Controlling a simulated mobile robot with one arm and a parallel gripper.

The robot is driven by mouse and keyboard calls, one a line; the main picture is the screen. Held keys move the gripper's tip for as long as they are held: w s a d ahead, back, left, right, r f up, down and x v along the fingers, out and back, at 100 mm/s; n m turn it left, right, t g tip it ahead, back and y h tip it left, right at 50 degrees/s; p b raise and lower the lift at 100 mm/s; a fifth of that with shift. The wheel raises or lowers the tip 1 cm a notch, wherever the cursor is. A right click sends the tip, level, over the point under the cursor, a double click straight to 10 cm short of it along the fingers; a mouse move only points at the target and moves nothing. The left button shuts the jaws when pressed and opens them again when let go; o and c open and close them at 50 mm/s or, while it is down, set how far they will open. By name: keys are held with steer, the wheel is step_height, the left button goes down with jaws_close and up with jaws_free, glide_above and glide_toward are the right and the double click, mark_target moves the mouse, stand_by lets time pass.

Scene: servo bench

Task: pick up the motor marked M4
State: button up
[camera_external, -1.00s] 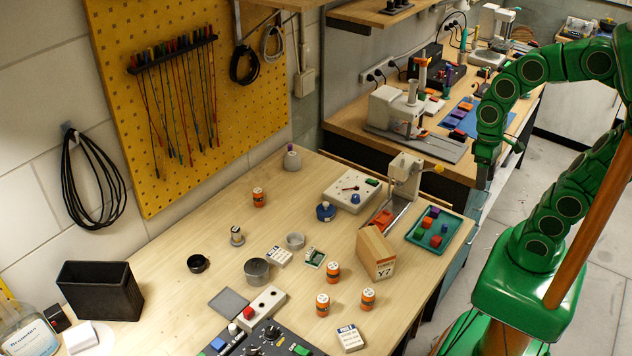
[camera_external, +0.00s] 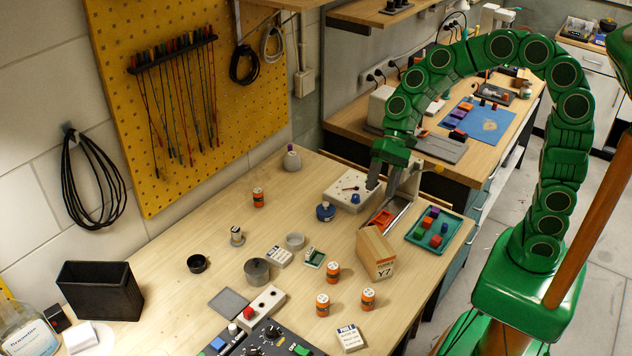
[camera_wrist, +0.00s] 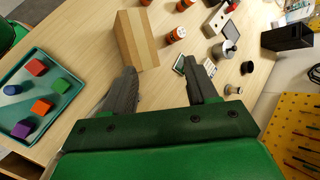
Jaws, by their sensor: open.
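No marking M4 is legible in either view, so I cannot tell which thing is that motor. One also shows in the wrist view (camera_wrist: 177,35). A small silver cylinder with a pale label (camera_external: 237,236) stands left of centre. My gripper (camera_external: 371,184) is above the back right of the bench, apart from all of these. In the wrist view my gripper (camera_wrist: 160,66) is open and empty.
A cardboard box marked Y7 (camera_external: 375,252) stands right of the orange cylinders. A teal tray (camera_external: 453,239) with coloured blocks lies at the right edge. A grey device (camera_external: 345,190) and a metal stand are close to my gripper. The bench's left middle is fairly clear.

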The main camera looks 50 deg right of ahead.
steer(key=w+a+f+m+y, duration=0.1)
steer(key=w+a+m+y, duration=0.25)
steer(key=w+a, duration=0.55)
steer(key=m+t+y, duration=0.1)
steer(key=m+t, duration=0.4)
steer(key=m, duration=0.6)
glide_above(242, 237)
steer(key=s+d, duration=0.2)
steer(key=d, duration=0.5)
step_height(242, 237, down, 13)
steer(key=shift+a+r, duration=0.15)
steer(key=shift+r, duration=0.05)
steer(key=shift+m, duration=0.25)
steer(key=shift+x, duration=3.9)
steer(key=shift+r, duration=0.1)
jaws_close()
